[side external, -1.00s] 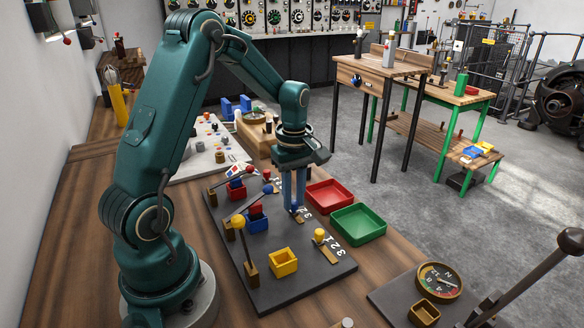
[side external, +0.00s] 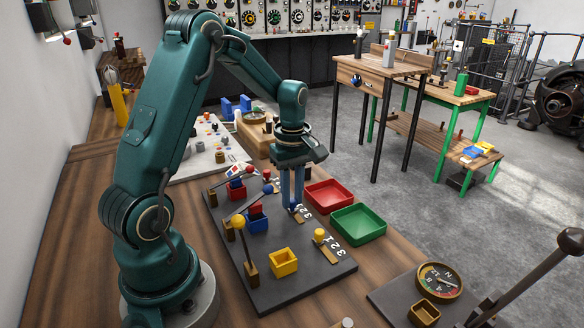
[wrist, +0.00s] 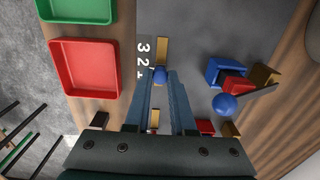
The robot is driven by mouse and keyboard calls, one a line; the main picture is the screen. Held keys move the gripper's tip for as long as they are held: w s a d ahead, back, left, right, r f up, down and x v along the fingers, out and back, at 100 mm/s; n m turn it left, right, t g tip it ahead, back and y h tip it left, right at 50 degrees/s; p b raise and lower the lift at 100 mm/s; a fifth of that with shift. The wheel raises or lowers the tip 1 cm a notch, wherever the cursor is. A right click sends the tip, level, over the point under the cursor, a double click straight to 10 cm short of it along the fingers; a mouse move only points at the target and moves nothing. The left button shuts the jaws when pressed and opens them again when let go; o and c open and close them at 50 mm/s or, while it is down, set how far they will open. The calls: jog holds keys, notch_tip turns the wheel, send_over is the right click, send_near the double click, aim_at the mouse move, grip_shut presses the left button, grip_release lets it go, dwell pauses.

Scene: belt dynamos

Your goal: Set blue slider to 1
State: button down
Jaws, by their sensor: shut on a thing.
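The blue slider's knob (wrist: 160,74) sits between my fingertips in the wrist view. Its brass track (wrist: 162,50) runs away from it, with the white digits 3, 2, 1 (wrist: 141,58) alongside. The knob is level with about the 1, at the near end of the visible track. My gripper (wrist: 160,79) is shut on the knob. In the side view my gripper (side external: 292,204) points straight down at the dark panel (side external: 300,282), and the fingers hide most of the knob and the 1.
A red tray (side external: 329,195) and a green tray (side external: 358,224) lie beside the panel. The yellow slider (side external: 319,234), a yellow box (side external: 283,262), a blue box (side external: 257,224) and a yellow-balled lever (side external: 239,221) are also on the panel, close to my gripper.

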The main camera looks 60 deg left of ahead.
jog(key=shift+a, duration=0.95)
jog(key=c, duration=0.7)
grip_release()
jog(key=shift+c, duration=0.2)
notch_tip(320, 180, up, 5)
jog(key=shift+r, duration=0.15)
jog(key=shift+d, duration=0.15)
